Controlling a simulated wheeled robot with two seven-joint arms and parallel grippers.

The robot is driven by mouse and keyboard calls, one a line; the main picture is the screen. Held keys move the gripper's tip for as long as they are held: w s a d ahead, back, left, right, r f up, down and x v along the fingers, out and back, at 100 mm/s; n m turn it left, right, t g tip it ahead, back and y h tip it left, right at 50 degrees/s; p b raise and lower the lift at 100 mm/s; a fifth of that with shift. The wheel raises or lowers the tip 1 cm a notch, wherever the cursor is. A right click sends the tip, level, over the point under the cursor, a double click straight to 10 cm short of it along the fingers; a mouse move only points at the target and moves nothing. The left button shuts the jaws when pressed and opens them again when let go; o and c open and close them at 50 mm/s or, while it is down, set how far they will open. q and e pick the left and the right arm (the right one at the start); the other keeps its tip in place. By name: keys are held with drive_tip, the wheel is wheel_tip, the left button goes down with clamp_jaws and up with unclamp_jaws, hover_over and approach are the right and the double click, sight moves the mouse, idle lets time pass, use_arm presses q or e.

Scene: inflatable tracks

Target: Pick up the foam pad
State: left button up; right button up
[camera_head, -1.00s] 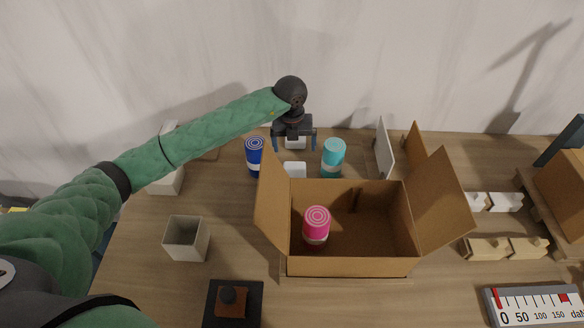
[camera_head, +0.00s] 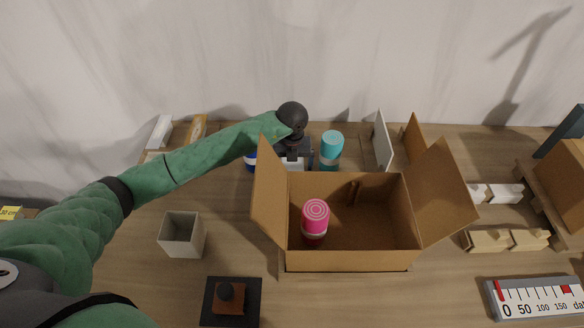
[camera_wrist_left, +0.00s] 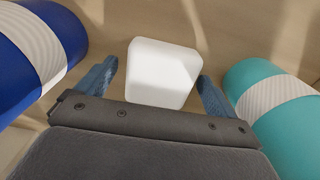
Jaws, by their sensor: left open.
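The foam pad seems to be the white rounded block (camera_wrist_left: 162,74) on the table behind the cardboard box; it shows partly in the head view (camera_head: 293,164). My left gripper (camera_head: 294,160) is low over the table behind the box. In the left wrist view its two blue fingers (camera_wrist_left: 155,72) are open, one on each side of the white block, with a gap visible on both sides. My right gripper is not in view.
A blue can (camera_wrist_left: 40,45) stands close left of the fingers and a teal can (camera_wrist_left: 275,115) close right. The open cardboard box (camera_head: 345,265) holds a pink can (camera_head: 315,222). A square cup (camera_head: 182,235) and a dark block stand at front left.

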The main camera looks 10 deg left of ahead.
use_arm(q)
drive_tip(key=shift+c, duration=0.4)
drive_tip(key=c, duration=1)
drive_tip(key=shift+o, duration=0.2)
drive_tip(key=shift+r, duration=0.1)
